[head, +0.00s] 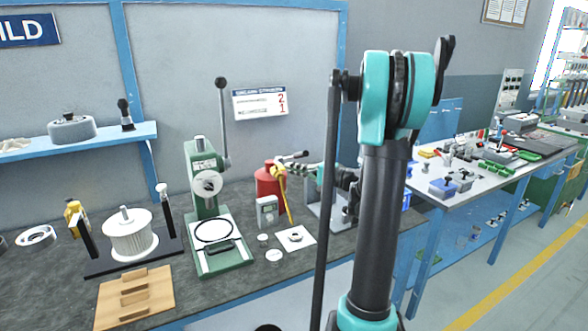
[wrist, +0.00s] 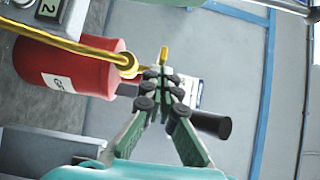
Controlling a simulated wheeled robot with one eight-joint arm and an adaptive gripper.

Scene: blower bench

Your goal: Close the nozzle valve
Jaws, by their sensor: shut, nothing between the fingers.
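The red canister (head: 266,186) stands on the bench and also fills the left of the wrist view (wrist: 75,72). A yellow hose (wrist: 65,40) runs across it to a yellow fitting (wrist: 128,66), which appears to be the nozzle valve. A small yellow piece (wrist: 164,55) shows just past the fingertips; I cannot tell whether it is the valve's lever. My gripper (wrist: 158,74) is shut and empty, its tips close beside the fitting. I cannot tell whether they touch. In the head view my gripper (head: 288,169) is beside the canister's top, partly covering the fitting.
A green lever press (head: 209,205) stands left of the canister. A small grey meter (head: 267,212) is in front of it. A black cylindrical handle (wrist: 211,123) lies right of my fingers in the wrist view. A second table (head: 475,180) with parts is at the right.

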